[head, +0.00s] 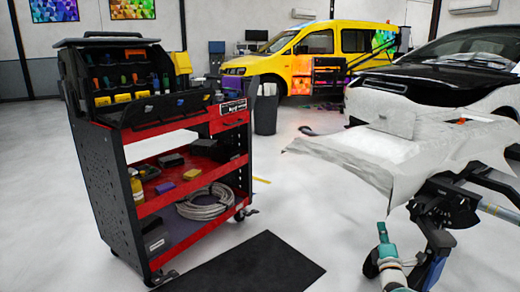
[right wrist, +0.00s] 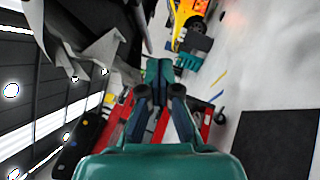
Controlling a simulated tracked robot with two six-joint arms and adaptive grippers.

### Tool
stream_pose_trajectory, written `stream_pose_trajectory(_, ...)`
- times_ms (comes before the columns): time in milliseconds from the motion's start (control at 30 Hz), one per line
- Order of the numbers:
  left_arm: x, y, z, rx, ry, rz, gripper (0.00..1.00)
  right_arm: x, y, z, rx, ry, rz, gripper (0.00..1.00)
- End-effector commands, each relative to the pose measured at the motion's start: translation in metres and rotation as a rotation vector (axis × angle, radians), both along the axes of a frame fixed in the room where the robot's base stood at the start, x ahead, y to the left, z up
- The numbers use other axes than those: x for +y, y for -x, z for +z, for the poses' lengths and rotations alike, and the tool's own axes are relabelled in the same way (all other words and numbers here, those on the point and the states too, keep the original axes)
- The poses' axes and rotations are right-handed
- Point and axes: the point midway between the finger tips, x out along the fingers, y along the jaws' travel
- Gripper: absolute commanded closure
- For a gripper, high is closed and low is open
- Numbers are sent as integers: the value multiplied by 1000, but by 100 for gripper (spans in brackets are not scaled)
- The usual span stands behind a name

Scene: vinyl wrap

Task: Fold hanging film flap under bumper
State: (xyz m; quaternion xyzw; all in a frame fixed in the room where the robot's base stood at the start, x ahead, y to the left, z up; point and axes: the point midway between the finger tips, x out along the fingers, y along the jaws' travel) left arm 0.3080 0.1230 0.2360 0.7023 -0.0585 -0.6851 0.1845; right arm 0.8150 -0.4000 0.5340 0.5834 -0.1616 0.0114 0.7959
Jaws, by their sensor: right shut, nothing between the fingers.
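The bumper is covered by a white film (head: 405,150) that drapes over the dark stand at the right of the head view. The film's flap (head: 375,172) hangs down along the near side with a ragged lower edge. The bumper itself is hidden beneath it. My right gripper (head: 382,230) points up below the hanging film, apart from it in the picture. In the right wrist view, its teal fingers (right wrist: 159,68) are together and empty, and grey-white film (right wrist: 75,40) hangs at the upper left. My left gripper is not in view.
A dark stand (head: 447,205) holds the film-covered part. A red and black tool cart (head: 190,205) stands at left. A black mat (head: 250,268) lies on the floor. A white-fronted car (head: 435,95) and a yellow van (head: 310,62) stand behind.

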Motion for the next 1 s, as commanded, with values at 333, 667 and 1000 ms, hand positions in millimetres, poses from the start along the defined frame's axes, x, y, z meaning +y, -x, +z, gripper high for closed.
stream_pose_trajectory(333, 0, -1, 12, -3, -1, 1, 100, 51, 9, -7, 99, -52, 79, 100)
stream_pose_trajectory(667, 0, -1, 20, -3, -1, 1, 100, 126, 65, -103, 423, -376, 191, 100)
stream_pose_trajectory(1000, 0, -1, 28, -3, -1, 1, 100, 226, 258, -232, 999, -1154, 52, 100)
